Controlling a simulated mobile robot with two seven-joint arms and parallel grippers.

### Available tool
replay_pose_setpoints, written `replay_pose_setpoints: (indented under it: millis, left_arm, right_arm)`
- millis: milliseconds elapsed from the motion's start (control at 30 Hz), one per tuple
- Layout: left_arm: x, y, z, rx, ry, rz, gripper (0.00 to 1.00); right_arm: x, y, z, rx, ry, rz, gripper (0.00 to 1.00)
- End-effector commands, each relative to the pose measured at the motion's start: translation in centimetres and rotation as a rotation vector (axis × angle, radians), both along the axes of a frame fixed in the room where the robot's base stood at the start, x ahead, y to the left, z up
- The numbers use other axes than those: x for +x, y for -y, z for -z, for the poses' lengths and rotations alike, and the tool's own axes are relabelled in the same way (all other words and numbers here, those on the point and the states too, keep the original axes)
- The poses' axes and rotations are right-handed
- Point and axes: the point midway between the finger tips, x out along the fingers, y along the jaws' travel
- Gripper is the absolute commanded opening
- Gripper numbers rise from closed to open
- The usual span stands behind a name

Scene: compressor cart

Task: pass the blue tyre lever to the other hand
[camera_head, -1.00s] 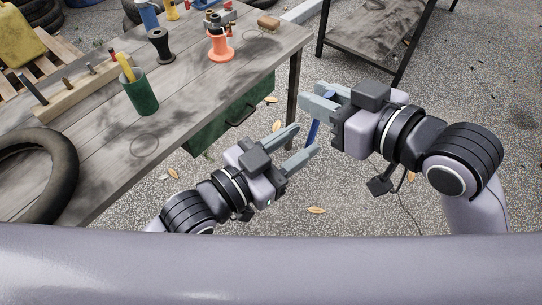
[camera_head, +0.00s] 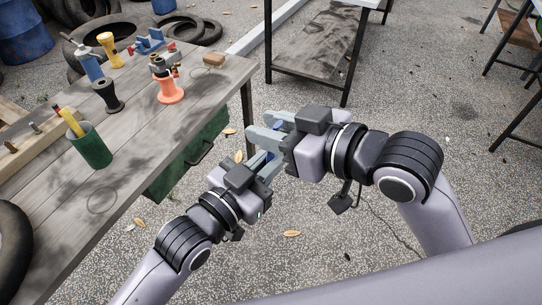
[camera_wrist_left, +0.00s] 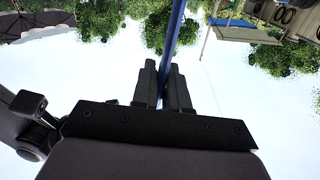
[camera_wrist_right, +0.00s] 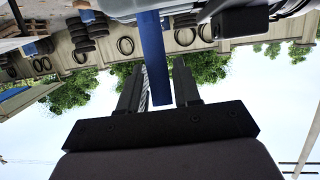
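The blue tyre lever (camera_head: 277,127) is mostly hidden between my two grippers in the head view. In the left wrist view the lever (camera_wrist_left: 172,40) runs up between the fingers of my left gripper (camera_wrist_left: 168,80), which are closed against it. In the right wrist view the lever (camera_wrist_right: 153,60) ends between the fingers of my right gripper (camera_wrist_right: 158,80), with a gap showing beside it. My right gripper (camera_head: 264,127) is open around the lever. My left gripper (camera_head: 268,160) is just below it in the head view.
The grey wooden workbench (camera_head: 140,165) is to the left. It bears a green cup (camera_head: 91,147), an orange spool (camera_head: 171,91), a black spool (camera_head: 108,97) and a brown block (camera_head: 214,59). A dark-framed table (camera_head: 318,50) stands behind. Open gravel (camera_head: 440,100) lies to the right.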

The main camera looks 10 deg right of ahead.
Motion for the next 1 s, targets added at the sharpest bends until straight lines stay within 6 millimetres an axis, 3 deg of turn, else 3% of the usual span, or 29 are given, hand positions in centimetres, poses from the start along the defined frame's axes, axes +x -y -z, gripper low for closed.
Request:
replay_pose_setpoints:
  millis: [67, 467, 1000]
  left_arm:
    - [0.0, 0.0, 0.0, -0.001, 0.0, 0.001, 0.0]
    - [0.0, 0.0, 0.0, -0.001, 0.001, -0.001, 0.0]
    - [0.0, 0.0, 0.0, -0.001, 0.001, -0.001, 0.0]
  right_arm:
    - [0.0, 0.0, 0.0, 0.0, 0.0, 0.001, 0.55]
    - [0.1, 0.0, -0.7, 0.001, 0.004, -0.001, 0.55]
    - [0.0, 0.0, -8.0, 0.0, 0.007, 0.001, 0.55]
